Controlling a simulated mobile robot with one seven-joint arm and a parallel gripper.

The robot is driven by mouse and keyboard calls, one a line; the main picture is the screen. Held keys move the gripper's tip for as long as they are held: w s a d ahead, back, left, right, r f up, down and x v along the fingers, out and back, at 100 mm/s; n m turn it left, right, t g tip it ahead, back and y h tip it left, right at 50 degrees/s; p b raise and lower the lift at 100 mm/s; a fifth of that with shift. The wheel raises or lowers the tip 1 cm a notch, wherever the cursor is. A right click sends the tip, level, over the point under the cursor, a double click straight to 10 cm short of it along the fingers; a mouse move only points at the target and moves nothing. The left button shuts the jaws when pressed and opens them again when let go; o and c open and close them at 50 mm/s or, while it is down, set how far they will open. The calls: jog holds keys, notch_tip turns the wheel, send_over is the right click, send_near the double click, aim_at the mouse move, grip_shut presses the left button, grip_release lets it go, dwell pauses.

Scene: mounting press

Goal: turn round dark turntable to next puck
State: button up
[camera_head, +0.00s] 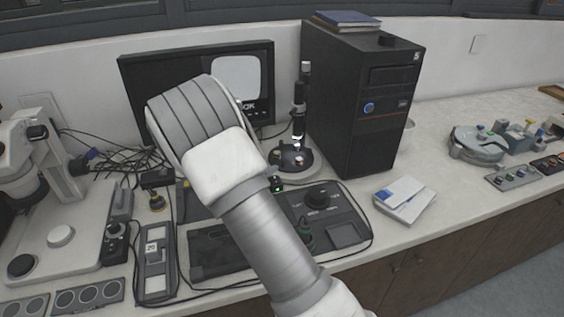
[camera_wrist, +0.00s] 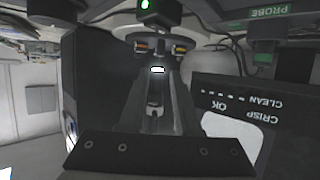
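The round dark turntable (camera_head: 292,157) sits low under the upright scope beside the black tower, with small bright pucks on it. In the wrist view, which looks upside down, a grey disc with orange-marked pieces near the top appears to be the turntable (camera_wrist: 180,43). My gripper (camera_wrist: 157,72) points toward it, its dark fingers reaching up the middle of the picture. The fingertips look close to the disc; I cannot tell whether they touch it. The gap between the fingers is unclear.
The scope (camera_head: 299,108) rises over the turntable. A monitor (camera_head: 240,78) stands behind my arm and the black tower (camera_head: 362,100) to the right. A control box (camera_head: 335,215) with a knob lies in front. A small green light (camera_head: 277,188) shows near the turntable.

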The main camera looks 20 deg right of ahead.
aim_at(283, 160)
jog(key=x, duration=1.1)
jog(key=shift+f+b, duration=0.1)
jog(key=shift+b, duration=0.2)
grip_shut()
dwell(0.8)
